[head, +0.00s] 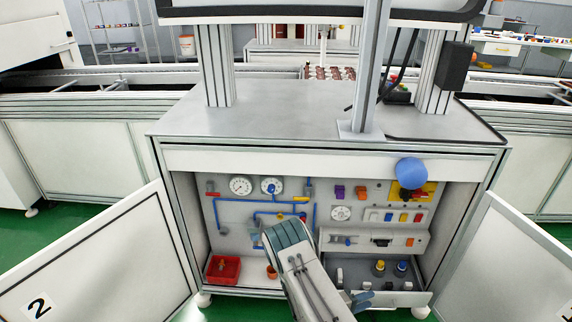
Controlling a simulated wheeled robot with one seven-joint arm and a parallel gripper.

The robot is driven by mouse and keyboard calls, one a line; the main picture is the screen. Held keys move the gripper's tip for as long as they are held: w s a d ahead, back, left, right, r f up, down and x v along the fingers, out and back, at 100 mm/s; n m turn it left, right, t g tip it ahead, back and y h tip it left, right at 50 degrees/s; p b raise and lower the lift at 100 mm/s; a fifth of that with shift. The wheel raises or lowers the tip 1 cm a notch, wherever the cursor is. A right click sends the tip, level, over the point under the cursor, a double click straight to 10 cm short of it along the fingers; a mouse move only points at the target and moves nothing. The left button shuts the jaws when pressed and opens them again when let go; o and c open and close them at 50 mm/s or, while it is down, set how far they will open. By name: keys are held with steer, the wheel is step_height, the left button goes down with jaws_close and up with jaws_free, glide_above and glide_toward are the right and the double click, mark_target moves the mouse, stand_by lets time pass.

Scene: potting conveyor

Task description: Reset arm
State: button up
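My grey arm (300,272) rises from the bottom edge, in front of the open cabinet (325,163). Its bent, dark grey-green upper end stands before the lower middle of the panel. A small blue-grey part (358,300) shows at the right of the arm, low in front of the drawer; it may be part of my gripper. The fingertips cannot be made out, so I cannot tell whether the gripper is open, shut or holding something.
Both cabinet doors stand open, left (95,262) and right (515,262). Inside are gauges (240,185), blue pipes, switches, a red bin (223,269) and a pulled-out drawer (408,299). A blue ball (410,171) shows at upper right. A conveyor (120,78) runs behind.

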steer(key=s+r+m+g+y+p, duration=0.2)
steer(key=r+g+p, duration=0.1)
steer(key=r, duration=0.9)
steer(key=s+r+m+g+y+p, duration=0.1)
steer(key=s+r+m+g+p, duration=0.2)
steer(key=r, duration=0.8)
steer(key=s+r+m+g+y+p, duration=0.2)
steer(key=r+g+p, duration=0.15)
steer(key=r, duration=0.85)
steer(key=s+a+r+t+y+p, duration=0.2)
steer(key=s+a+r+y+p, duration=0.1)
steer(key=r, duration=0.6)
steer(key=s+a+r+t+y+p, duration=0.2)
steer(key=s+a+r+y+p, duration=0.1)
steer(key=r, duration=0.7)
steer(key=s+a+r+t+y+p, duration=0.2)
steer(key=s+a+r+y+p, duration=0.2)
steer(key=s+r+p, duration=0.3)
step_height(320, 180, up, 4)
steer(key=shift+a+f+n+p, duration=0.25)
steer(key=shift+a+n+p, duration=0.05)
steer(key=shift+a+n, duration=0.1)
